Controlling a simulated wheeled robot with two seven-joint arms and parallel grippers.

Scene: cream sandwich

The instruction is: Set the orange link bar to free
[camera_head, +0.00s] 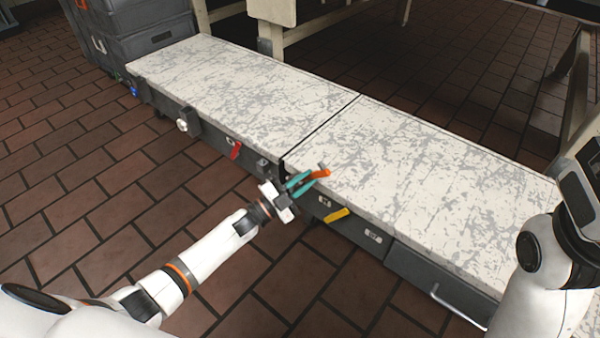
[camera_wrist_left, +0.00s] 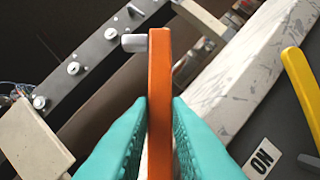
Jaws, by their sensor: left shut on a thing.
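The orange link bar (camera_head: 320,173) is at the front edge of the counter, near the seam between its two top slabs. My left gripper (camera_head: 303,181) has teal fingers shut on it. In the left wrist view the orange link bar (camera_wrist_left: 159,75) stands between the teal fingers (camera_wrist_left: 159,125), with a grey peg (camera_wrist_left: 134,42) sticking out at its far end. I cannot read the link bar's setting label. My right arm (camera_head: 545,265) shows at the right edge, but its gripper fingers are not in view.
A yellow lever (camera_head: 336,215) is on the front panel to the right, and a red lever (camera_head: 235,149) to the left. A white knob (camera_head: 182,125) is farther left. The worktop (camera_head: 410,180) is clear. Dark crates (camera_head: 150,40) stand at the back left.

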